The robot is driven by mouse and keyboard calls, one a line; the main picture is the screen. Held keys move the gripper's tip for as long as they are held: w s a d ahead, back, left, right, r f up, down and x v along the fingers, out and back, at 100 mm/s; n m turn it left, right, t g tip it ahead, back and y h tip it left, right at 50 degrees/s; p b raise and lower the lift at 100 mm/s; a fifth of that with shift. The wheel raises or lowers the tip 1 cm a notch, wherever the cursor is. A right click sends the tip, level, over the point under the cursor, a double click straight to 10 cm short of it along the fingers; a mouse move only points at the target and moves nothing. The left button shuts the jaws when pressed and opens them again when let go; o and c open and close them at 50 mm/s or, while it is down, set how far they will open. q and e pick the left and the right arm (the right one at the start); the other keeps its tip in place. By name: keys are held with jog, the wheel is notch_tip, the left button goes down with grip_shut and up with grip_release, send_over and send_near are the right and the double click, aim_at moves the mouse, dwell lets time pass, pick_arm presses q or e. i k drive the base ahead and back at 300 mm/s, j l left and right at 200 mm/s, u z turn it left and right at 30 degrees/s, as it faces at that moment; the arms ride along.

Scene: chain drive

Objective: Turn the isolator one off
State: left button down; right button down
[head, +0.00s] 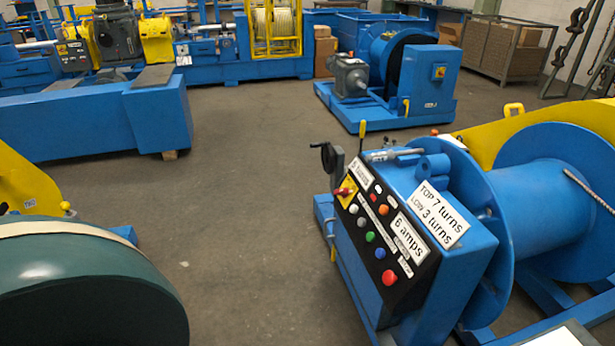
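A red rotary switch on a yellow plate (346,191), which looks like the isolator, sits at the upper left corner of a black control panel (412,268). The panel is on the sloped top of a blue winch machine at the right. The switch's handle is small, and its exact setting cannot be read. A white label above it is too small to read. Neither of my grippers is in view.
Below the switch are several coloured buttons, including a large red one (389,277). A blue drum (545,210) is at right, a dark green rounded object (80,285) at lower left. Floor between is clear.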

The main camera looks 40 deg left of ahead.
aim_at(345, 191)
jog(key=u, duration=1)
